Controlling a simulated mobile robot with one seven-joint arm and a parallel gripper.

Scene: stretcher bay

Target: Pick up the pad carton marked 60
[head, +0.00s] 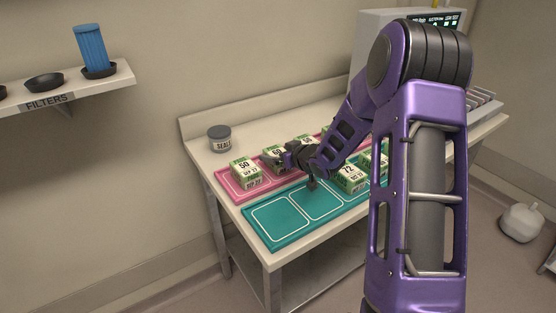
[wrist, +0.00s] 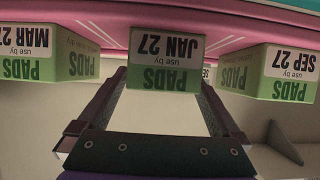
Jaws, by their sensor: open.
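The pad carton marked 60 (head: 272,153) is a green and white box on the pink tray (head: 226,184), beside the carton marked 50 (head: 245,170). My gripper (head: 288,164) is low over the trays, close to the 60 carton, and partly covers it. In the wrist view, which shows labels upside down, a carton reading JAN 27 (wrist: 166,62) lies ahead between my two spread fingers (wrist: 163,95). The fingers look open and empty. The number on that carton is not visible there; its place next to the SEP 27 carton (wrist: 284,72) fits the 60.
A MAR 27 carton (wrist: 50,54) stands on the other side. The teal tray (head: 275,240) in front has empty outlined spaces and a carton marked 72 (head: 350,178). A grey jar (head: 219,139) stands at the back left. My arm hides the right side of the table.

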